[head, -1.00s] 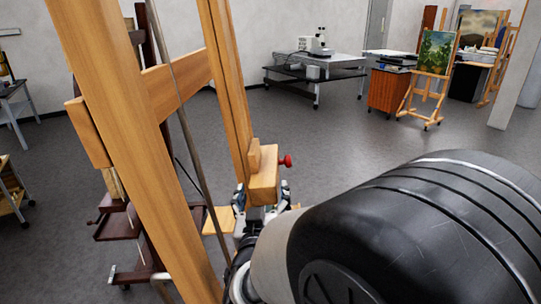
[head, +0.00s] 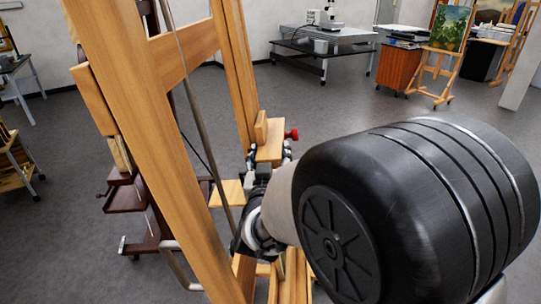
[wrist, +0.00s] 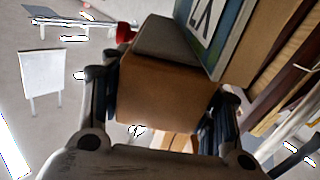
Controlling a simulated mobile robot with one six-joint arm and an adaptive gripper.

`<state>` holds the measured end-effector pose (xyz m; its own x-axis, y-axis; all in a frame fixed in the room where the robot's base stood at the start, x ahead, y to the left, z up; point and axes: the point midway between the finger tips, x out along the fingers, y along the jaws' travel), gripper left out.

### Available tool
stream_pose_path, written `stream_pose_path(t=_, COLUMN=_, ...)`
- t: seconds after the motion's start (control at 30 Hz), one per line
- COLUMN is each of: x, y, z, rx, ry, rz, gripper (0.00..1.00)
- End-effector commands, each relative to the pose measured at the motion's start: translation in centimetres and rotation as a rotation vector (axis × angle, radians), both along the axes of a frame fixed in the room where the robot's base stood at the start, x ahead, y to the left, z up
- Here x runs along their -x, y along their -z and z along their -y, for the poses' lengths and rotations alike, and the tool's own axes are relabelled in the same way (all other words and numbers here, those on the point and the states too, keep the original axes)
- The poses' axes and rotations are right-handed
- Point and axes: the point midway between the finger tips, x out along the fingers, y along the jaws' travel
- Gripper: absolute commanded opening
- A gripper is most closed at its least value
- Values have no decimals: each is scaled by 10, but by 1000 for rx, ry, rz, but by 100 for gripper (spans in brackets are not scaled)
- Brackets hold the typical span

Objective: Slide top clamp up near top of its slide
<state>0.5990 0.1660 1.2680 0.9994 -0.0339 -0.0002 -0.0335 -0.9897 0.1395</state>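The top clamp (head: 269,153) is a pale wooden block with a red knob (head: 292,134) on its right side. It sits on the upright wooden post (head: 238,85) of the near easel. My gripper (head: 268,160) reaches it from below, with one finger on each side. In the wrist view the block (wrist: 165,92) fills the space between the fingers of my gripper (wrist: 168,112), and both pads appear to press on its sides. The red knob shows at the upper left there. The top of the slide is out of view.
A thick slanted easel leg (head: 150,130) and a crossbar (head: 187,52) stand left of the post. My arm covers the lower right. A grey bench (head: 320,40), an orange cabinet (head: 398,68) and a small easel with a painting (head: 447,28) stand farther back, with open floor between.

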Motion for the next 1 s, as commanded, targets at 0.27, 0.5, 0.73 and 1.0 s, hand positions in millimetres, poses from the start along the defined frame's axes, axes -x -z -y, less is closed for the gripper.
stream_pose_path(t=0.27, x=0, y=0, z=0, rx=0, ry=0, rz=0, gripper=34)
stream_pose_path(t=0.5, x=0, y=0, z=0, rx=0, ry=0, rz=0, gripper=18)
stream_pose_path(t=0.73, x=0, y=-5, z=-1, rx=-1, ry=0, rz=2, gripper=11)
stream_pose_path(t=1.0, x=-1, y=-75, z=-10, rx=-2, ry=-3, rz=12, gripper=11)
